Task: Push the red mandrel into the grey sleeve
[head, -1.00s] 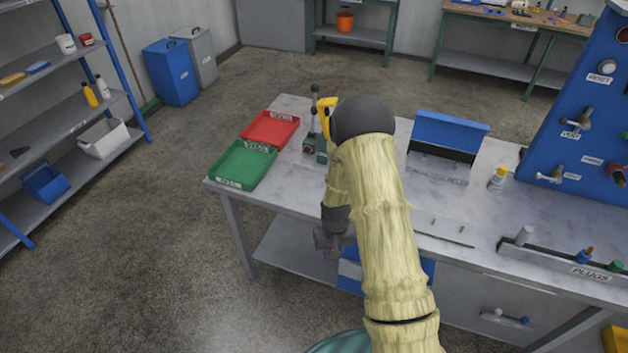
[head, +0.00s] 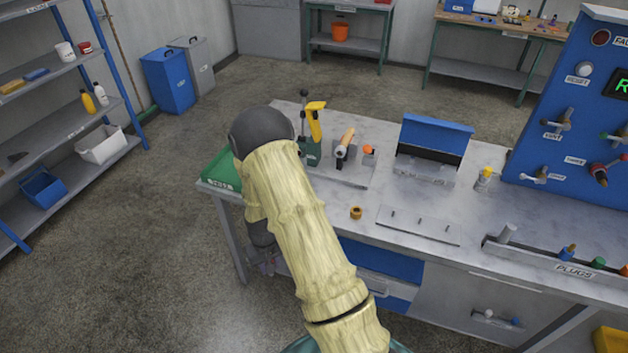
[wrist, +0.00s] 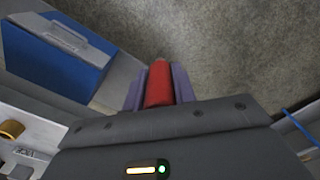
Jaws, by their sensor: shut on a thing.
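A red piece, apparently the mandrel (wrist: 158,84), sits between the two purple-grey fingers of my gripper (wrist: 159,82) in the wrist view. My gripper is shut on it, over bare floor near the bench's front. In the head view my gripper (head: 266,262) is small and partly behind my arm, low at the bench's front left edge; the red piece cannot be made out there. A small fixture (head: 356,176) on the bench carries a grey round part (head: 341,152), perhaps the grey sleeve, with a tan handle and an orange knob. My gripper is well apart from it.
A lever press (head: 309,140) stands left of the fixture. A yellow-brown ring (head: 356,213) lies on the bench (head: 310,195) in front. A green tray (head: 222,168) is at the left end, partly hidden. A plug rack (head: 560,265) and blue panel (head: 570,110) are at right.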

